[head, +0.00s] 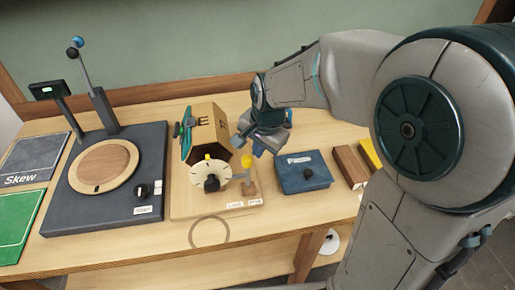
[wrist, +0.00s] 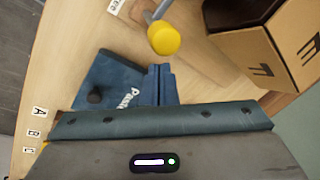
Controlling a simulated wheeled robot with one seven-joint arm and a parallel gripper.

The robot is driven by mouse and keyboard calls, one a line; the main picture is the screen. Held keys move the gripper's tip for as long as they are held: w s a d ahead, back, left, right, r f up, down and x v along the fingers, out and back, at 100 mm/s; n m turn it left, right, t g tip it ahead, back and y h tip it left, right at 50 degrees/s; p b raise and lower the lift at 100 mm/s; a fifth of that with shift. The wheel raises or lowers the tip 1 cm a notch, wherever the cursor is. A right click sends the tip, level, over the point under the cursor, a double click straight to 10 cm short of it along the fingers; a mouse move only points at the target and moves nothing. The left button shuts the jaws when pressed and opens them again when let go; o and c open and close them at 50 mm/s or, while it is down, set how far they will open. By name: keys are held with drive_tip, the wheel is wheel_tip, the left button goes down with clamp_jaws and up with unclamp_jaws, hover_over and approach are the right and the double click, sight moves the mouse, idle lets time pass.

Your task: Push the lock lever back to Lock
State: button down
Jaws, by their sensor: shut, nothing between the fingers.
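The lock lever has a yellow ball knob (head: 247,161) on a short stem. It stands at the right of a wooden board (head: 185,207), beside a round white dial (head: 210,176). Two small labels lie at the board's front edge; the right one (head: 255,202) is hard to read in the head view. In the wrist view the yellow knob (wrist: 163,38) shows near the top, with a label ending "ree" (wrist: 115,6) beside it. My gripper (head: 260,149) is shut and empty, just right of the knob. Its fingers (wrist: 160,85) appear apart from the knob.
A wooden block with dark letters (head: 207,126) stands behind the dial, close to my gripper. A blue box with a black knob (head: 303,172) sits to the right. A dark base with a wooden disc (head: 104,166) is at left. The table front (head: 280,212) is clear.

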drive_tip(key=shift+a+r+p, duration=0.1)
drive_tip(key=shift+r+p, duration=0.3)
drive_tip(key=shift+r, duration=0.35)
drive_tip(key=w+a+b+v, duration=0.1)
drive_tip(key=w+v, duration=0.1)
drive_tip(key=v, duration=0.7)
drive_tip(key=shift+w+r, duration=0.2)
drive_tip(key=shift+r, duration=0.1)
drive_tip(key=shift+d, duration=0.1)
